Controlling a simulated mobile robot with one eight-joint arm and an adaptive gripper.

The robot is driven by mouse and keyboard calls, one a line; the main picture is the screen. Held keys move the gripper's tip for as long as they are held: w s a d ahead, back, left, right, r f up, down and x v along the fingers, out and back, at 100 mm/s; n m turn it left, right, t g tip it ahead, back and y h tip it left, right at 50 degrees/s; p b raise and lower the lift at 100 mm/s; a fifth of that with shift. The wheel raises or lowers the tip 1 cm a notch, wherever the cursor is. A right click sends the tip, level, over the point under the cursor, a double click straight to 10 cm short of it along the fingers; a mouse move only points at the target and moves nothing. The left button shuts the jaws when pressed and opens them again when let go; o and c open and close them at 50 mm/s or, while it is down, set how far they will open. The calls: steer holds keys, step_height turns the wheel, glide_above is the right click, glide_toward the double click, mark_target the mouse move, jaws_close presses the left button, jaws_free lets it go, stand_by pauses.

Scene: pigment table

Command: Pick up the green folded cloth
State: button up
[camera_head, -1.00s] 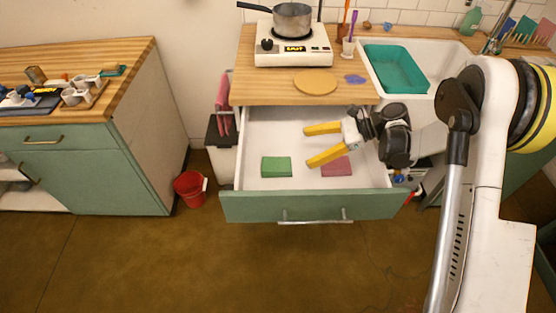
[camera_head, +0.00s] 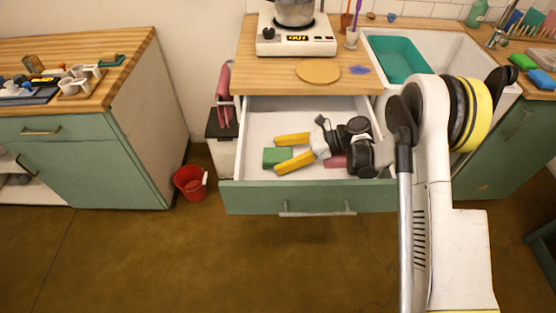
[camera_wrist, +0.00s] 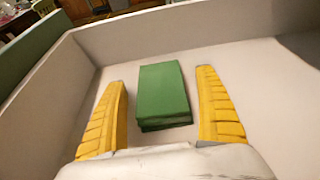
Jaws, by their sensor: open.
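The green folded cloth (camera_wrist: 162,92) lies flat on the drawer floor, between the two yellow fingers in the wrist view. In the head view the green cloth (camera_head: 271,157) is partly covered by the fingers. My gripper (camera_head: 276,154) is open, its fingers pointing left inside the open drawer. In the wrist view my gripper (camera_wrist: 163,110) has a gap between each finger and the cloth. I cannot tell the exact height of the fingertips above the drawer floor.
The open drawer (camera_head: 310,200) has walls close around my gripper. A pink cloth (camera_head: 336,161) lies behind the gripper, partly hidden. The countertop (camera_head: 257,78) overhangs the drawer's back, with a round board (camera_head: 318,71) on it. A red bucket (camera_head: 190,182) stands on the floor at left.

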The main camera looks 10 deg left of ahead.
steer(key=shift+x, duration=0.9)
steer(key=c, duration=1.1)
steer(key=shift+r, duration=0.1)
